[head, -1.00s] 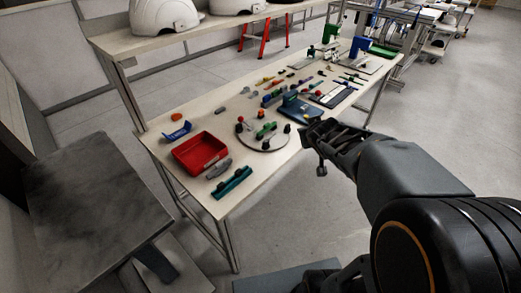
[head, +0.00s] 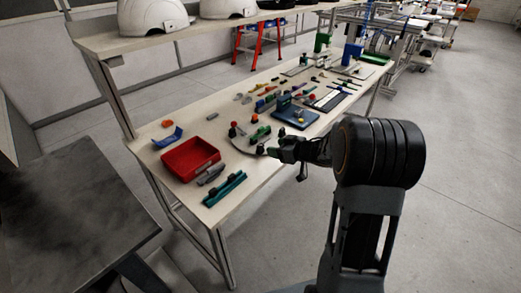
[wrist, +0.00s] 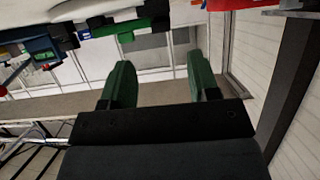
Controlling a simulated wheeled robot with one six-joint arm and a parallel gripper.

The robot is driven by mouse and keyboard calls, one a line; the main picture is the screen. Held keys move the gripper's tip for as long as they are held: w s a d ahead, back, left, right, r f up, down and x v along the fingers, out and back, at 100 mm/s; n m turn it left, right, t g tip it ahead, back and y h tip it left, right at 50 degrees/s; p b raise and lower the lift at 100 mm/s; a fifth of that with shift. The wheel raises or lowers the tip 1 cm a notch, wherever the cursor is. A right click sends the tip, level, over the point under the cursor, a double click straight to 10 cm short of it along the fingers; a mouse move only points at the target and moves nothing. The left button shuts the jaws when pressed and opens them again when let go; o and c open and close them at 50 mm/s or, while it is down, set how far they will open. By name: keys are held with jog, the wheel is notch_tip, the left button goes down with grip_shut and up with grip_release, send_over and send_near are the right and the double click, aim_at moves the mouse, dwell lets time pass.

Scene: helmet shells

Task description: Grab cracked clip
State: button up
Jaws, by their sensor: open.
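My gripper (head: 273,151) is at the front edge of the workbench, beside the round plate (head: 240,142), and partly covers that plate's right side. In the wrist view my gripper (wrist: 162,78) has its two green fingers apart with nothing between them. On and around the round plate stand small dark clip-like parts, a green part (head: 260,133) and a red-topped part (head: 233,128). I cannot tell which of these is the cracked clip, as no crack shows at this size. In the wrist view a green part (wrist: 128,27) lies along the top edge, beyond the fingertips.
A red tray (head: 190,158), a grey part (head: 211,174) and a teal rail (head: 225,188) lie on the near end of the bench. A blue fixture (head: 296,117) stands right of the round plate. White helmet shells (head: 152,15) sit on the shelf above.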

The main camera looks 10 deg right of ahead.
aim_at(261, 145)
jog(key=shift+b+x, duration=0.55)
jog(key=shift+x, duration=3)
jog(key=shift+a+r, duration=0.1)
jog(key=c, duration=1)
jog(key=shift+r, duration=0.1)
